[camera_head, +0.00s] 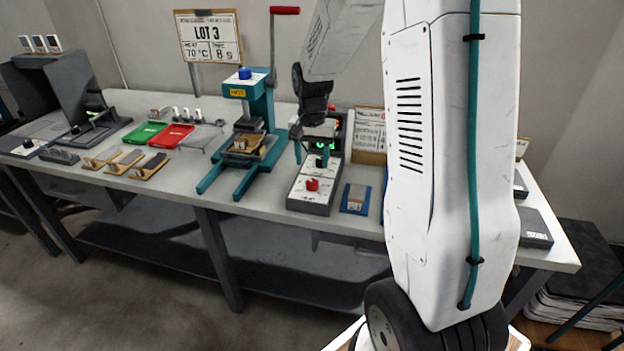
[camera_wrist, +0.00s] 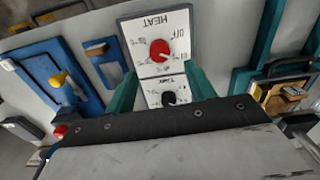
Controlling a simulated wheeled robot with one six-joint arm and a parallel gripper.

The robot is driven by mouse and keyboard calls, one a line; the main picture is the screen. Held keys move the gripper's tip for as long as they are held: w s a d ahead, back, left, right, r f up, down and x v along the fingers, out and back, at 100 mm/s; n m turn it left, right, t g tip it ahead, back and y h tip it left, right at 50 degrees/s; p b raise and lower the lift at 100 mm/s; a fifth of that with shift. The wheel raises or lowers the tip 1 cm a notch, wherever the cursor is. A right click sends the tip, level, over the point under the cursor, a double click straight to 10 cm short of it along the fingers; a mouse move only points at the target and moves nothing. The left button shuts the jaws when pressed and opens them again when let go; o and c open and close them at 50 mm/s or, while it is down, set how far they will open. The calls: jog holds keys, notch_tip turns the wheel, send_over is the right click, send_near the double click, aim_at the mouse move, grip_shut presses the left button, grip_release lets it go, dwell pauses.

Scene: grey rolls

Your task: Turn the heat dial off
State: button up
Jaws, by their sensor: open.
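The heat dial is a red knob (camera_wrist: 160,50) on a white panel marked HEAT and OFF, upside down in the wrist view. It also shows in the head view (camera_head: 312,184) on the near part of the control box. I cannot clearly tell its pointer's setting. A black timer dial (camera_wrist: 169,97) sits on the panel beside it. My gripper (camera_wrist: 161,88) is open, its teal fingers apart on either side of the panel in the picture. In the head view my gripper (camera_head: 311,153) is over the box, behind the red dial. I see no contact with the dial.
A teal press (camera_head: 252,115) with a blue knob stands left of the control box. A small blue tray (camera_head: 355,199) lies to its right. Green (camera_head: 145,133) and red (camera_head: 172,137) trays lie further left. A paper sign (camera_head: 369,130) stands behind.

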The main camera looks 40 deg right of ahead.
aim_at(312, 181)
notch_tip(312, 181, down, 7)
jog(key=shift+f, duration=0.2)
dwell(0.3)
jog(key=c, duration=1)
